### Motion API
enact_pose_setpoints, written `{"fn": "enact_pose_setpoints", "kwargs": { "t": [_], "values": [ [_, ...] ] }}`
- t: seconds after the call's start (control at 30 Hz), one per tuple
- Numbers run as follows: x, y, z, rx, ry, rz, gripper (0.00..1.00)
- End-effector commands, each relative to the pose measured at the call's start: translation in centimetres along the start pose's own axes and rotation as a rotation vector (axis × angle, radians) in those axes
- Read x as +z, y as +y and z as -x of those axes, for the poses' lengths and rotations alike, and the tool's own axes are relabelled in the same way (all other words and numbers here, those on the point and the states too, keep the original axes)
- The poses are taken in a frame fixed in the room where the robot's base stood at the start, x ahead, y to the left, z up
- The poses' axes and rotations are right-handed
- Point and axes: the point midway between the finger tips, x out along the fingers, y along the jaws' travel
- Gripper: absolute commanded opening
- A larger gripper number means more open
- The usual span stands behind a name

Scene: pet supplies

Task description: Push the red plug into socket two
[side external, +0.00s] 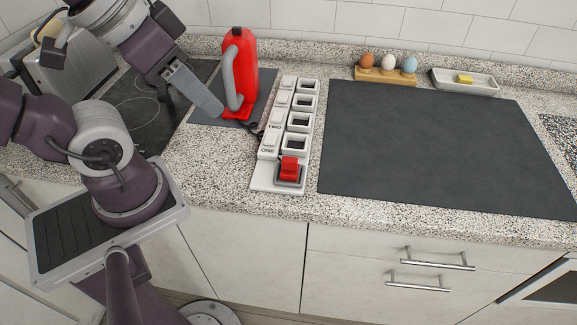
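A white socket strip (265,180) lies on the counter, with a row of square openings and switches along its left side. The red plug (289,165) sits in the nearest, unlabelled holder at the strip's front end. Socket two (299,122) is the opening level with the label TWO, two places behind the plug, and looks empty. The opening level with ONE (296,144) lies between them. My gripper (207,100) is left of the strip, above the counter and apart from the plug. Its fingers overlap from this side, so its opening does not show.
A tall red bottle-shaped object (242,62) with a grey handle stands on a dark mat between my gripper and the strip's far end. A small dark object (254,130) touches or nears the strip's left edge. A large dark mat (440,140) at right is clear.

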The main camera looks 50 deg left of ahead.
Motion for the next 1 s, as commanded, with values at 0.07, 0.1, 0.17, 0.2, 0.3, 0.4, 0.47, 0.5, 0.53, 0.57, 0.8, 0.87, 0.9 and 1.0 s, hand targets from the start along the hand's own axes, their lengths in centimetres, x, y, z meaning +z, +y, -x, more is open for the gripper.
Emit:
{"fn": "enact_pose_setpoints", "kwargs": {
  "t": [0.07,0.1,0.17,0.2,0.3,0.4,0.47,0.5,0.53,0.57,0.8,0.87,0.9,1.0],
  "values": [
    [0.0,0.0,0.0,0.000,0.000,0.000,0.40],
    [0.0,0.0,0.0,0.000,0.000,0.000,0.40],
    [0.0,0.0,0.0,0.000,0.000,0.000,0.40],
    [0.0,0.0,0.0,0.000,0.000,0.000,0.40],
    [-0.5,0.0,-0.4,-0.001,-0.024,-0.030,0.40],
    [-2.5,0.2,-2.5,0.002,-0.120,-0.167,0.40],
    [-3.9,0.4,-4.6,0.018,-0.196,-0.287,0.40],
    [-4.7,0.5,-6.3,0.034,-0.246,-0.367,0.40],
    [-5.2,0.7,-7.6,0.050,-0.281,-0.426,0.40],
    [-5.6,0.8,-8.9,0.067,-0.314,-0.481,0.40],
    [-6.2,1.7,-16.3,0.184,-0.459,-0.751,0.40],
    [-6.0,1.8,-17.0,0.193,-0.467,-0.769,0.40],
    [-5.8,1.8,-17.4,0.196,-0.470,-0.774,0.40],
    [-5.1,1.9,-18.6,0.196,-0.470,-0.773,0.40]
  ]
}}
